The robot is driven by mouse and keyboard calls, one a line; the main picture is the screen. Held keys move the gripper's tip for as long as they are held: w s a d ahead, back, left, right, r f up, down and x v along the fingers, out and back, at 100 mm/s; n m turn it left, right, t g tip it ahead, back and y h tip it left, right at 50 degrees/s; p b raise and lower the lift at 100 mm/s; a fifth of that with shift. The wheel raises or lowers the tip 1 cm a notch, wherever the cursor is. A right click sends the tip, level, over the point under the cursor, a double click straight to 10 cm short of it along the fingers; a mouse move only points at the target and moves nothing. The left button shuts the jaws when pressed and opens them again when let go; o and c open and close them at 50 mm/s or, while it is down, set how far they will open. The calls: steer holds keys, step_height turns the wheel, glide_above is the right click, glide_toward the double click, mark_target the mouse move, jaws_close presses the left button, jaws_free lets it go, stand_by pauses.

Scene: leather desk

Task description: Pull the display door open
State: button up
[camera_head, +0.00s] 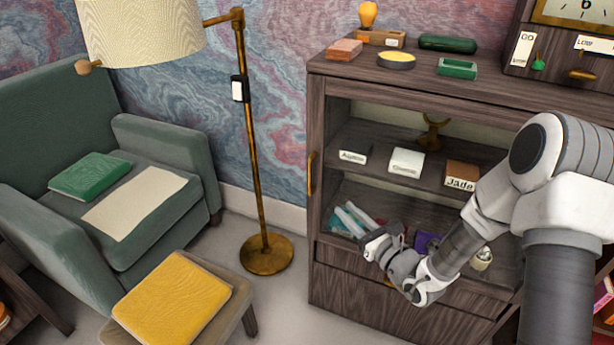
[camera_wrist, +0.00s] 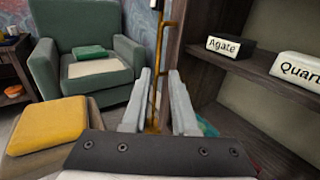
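The display cabinet (camera_head: 318,120) is dark wood, with a framed front through which its shelves show. The display door's upright brass handle (camera_head: 310,175) is on the frame's left edge; the door looks shut, and I cannot make out glass. In the wrist view the handle (camera_wrist: 165,55) rises ahead of the fingertips, partly lined up with the lamp pole behind. My gripper (camera_head: 369,243) is in front of the lower shelf, right of and below the handle in the head view. Its two fingers (camera_wrist: 159,72) are apart with nothing held; the handle's lower end is hard to tell.
A brass floor lamp (camera_head: 252,130) stands just left of the cabinet. A green armchair (camera_head: 160,145) and a stool with a yellow cushion (camera_head: 172,305) are further left. Shelves hold labelled blocks (camera_head: 406,162). Some floor (camera_head: 285,300) between stool and cabinet is clear.

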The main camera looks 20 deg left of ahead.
mark_target(310, 175)
steer(key=b+x, duration=0.3)
steer(key=x, duration=1.4)
steer(key=shift+r, duration=0.1)
jaws_close()
stand_by(0.8)
